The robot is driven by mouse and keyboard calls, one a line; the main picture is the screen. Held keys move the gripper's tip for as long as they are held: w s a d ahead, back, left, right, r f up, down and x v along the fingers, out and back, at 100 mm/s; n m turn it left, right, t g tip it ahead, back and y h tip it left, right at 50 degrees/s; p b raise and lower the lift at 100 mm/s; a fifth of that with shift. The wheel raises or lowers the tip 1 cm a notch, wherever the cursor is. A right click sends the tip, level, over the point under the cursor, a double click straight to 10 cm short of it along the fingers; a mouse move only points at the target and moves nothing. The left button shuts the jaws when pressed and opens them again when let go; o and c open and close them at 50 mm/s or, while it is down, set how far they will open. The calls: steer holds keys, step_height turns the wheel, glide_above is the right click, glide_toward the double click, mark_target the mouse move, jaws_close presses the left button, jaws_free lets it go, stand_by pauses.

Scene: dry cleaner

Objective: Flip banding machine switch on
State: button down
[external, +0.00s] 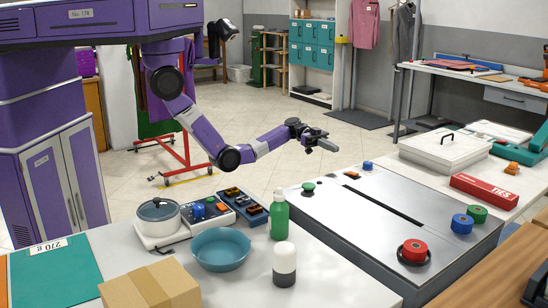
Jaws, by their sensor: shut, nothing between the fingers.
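What looks like the banding machine (350,235) is a long grey metal unit with a dark slot, standing right of the white counter. My gripper (330,146) is shut and empty. It appears above the far left part of the machine, apart from it, pointing right.
A green bottle (279,217), white-and-black bottle (284,265), teal bowl (221,249) and control boxes (208,213) crowd the counter left of the machine. A red box (484,189) lies beyond.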

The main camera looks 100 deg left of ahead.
stand_by(0.3)
glide_above(351, 173)
steer(key=shift+s+a+f+p, duration=0.25)
steer(key=shift+a+p, duration=0.05)
steer(key=shift+p, duration=0.15)
step_height(351, 173, down, 3)
steer(key=shift+w+r, duration=0.1)
steer(key=shift+r, duration=0.1)
steer(key=shift+w+d+f, duration=0.1)
steer(key=shift+d+f, duration=0.05)
steer(key=shift+f, duration=0.55)
steer(key=shift+f, duration=0.1)
steer(key=shift+w+d+f+g+y, duration=0.1)
steer(key=shift+f+g+y, duration=0.1)
steer(key=shift+g+y, duration=0.3)
steer(key=shift+w+d+r+p, duration=0.1)
steer(key=shift+r+p, duration=0.2)
steer(key=shift+r, duration=0.8)
steer(key=shift+w+d+r+p, duration=0.1)
steer(key=shift+r+p, duration=0.15)
steer(key=shift+r, duration=0.8)
steer(key=r+v, duration=0.1)
steer(key=v, duration=0.8)
steer(key=shift+s+a+r+b, duration=0.15)
steer(key=shift+r+b, duration=0.15)
steer(key=shift+r, duration=0.1)
